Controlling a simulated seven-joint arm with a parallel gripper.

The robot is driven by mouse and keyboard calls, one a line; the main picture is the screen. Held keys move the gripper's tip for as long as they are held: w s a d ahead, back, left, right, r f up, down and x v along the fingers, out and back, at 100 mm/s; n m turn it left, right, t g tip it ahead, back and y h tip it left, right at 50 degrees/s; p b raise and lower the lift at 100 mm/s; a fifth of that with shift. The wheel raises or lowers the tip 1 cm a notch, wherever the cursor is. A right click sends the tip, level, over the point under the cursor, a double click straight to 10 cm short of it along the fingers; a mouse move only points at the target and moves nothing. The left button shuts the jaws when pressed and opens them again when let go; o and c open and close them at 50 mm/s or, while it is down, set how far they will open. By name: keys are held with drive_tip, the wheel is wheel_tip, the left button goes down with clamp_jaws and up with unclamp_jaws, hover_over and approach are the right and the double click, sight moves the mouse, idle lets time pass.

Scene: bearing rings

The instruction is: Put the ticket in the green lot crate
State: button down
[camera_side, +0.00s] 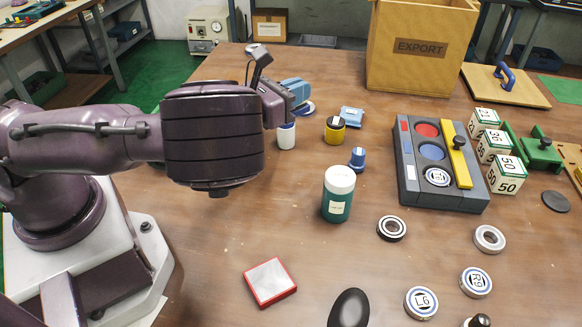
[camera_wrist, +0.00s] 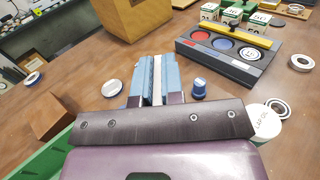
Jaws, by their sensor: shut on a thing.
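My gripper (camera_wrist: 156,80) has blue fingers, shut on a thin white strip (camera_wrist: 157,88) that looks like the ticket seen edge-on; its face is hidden. In the side view my gripper (camera_side: 292,92) is at the back left of the table, partly hidden by my arm, and the ticket cannot be made out. The green crate (camera_wrist: 40,163) shows only in part at the lower left of the wrist view, left of my gripper. Its inside is mostly hidden, and it is not seen in the side view.
A white pot (camera_side: 286,136), yellow pot (camera_side: 335,132) and blue knob (camera_side: 357,158) are near my gripper. A brown block (camera_wrist: 38,116) stands by the green crate. The EXPORT box (camera_side: 418,70) is behind; a grey tray (camera_side: 409,165) is right.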

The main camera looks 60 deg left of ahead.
wheel_tip(320, 180, down, 7)
drive_tip(key=n+y, duration=0.1)
drive_tip(key=y, duration=0.1)
drive_tip(key=shift+w+a+f, duration=0.2)
drive_tip(key=shift+w+a, duration=0.2)
drive_tip(key=shift+w, duration=0.05)
drive_tip(key=shift+f, duration=0.1)
wheel_tip(320, 180, down, 9)
drive_tip(key=shift+f, duration=0.2)
drive_tip(key=shift+f, duration=0.15)
drive_tip(key=c, duration=1.2)
unclamp_jaws()
drive_tip(key=shift+c, duration=0.2)
